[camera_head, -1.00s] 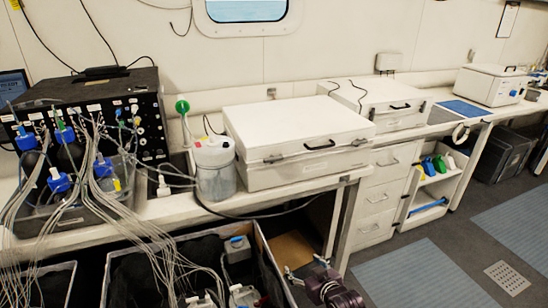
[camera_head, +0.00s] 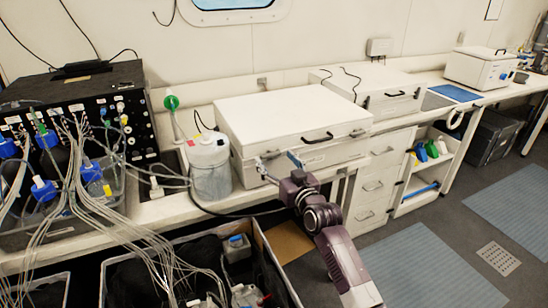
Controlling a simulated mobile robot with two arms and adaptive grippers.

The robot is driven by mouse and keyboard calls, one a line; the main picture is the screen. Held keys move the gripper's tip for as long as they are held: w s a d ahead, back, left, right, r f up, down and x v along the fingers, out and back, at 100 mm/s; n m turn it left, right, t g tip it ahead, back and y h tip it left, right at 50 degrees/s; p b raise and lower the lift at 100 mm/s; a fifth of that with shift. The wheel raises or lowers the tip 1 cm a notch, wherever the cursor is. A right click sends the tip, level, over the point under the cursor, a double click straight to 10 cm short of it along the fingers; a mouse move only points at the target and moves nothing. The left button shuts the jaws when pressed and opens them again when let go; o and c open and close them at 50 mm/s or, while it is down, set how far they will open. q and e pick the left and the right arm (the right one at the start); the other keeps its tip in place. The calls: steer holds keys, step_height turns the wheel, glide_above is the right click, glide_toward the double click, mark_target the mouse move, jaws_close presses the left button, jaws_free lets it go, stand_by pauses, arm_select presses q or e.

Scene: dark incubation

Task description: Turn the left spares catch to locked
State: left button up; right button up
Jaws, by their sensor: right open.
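The white spares case (camera_head: 292,110) lies closed on the bench, with a dark handle (camera_head: 317,138) on its front. The left catch (camera_head: 269,154) is a small metal piece at the left of the case front, partly hidden by my right gripper, so its setting cannot be read. A similar catch (camera_head: 357,133) sits at the right of the front. My right gripper (camera_head: 276,162) is open, with its fingers just in front of the left catch. I cannot tell whether they touch it. My left gripper is out of view.
A white jug (camera_head: 210,168) with tubing stands left of the case. A black instrument (camera_head: 80,115) with many cables fills the bench's left end. A second white case (camera_head: 375,88) stands to the right. Open crates (camera_head: 262,262) are on the floor below.

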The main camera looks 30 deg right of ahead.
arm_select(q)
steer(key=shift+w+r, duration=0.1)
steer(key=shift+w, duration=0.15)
arm_select(e)
steer(key=shift+w, duration=0.65)
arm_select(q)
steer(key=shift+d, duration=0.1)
arm_select(e)
steer(key=shift+c, duration=0.4)
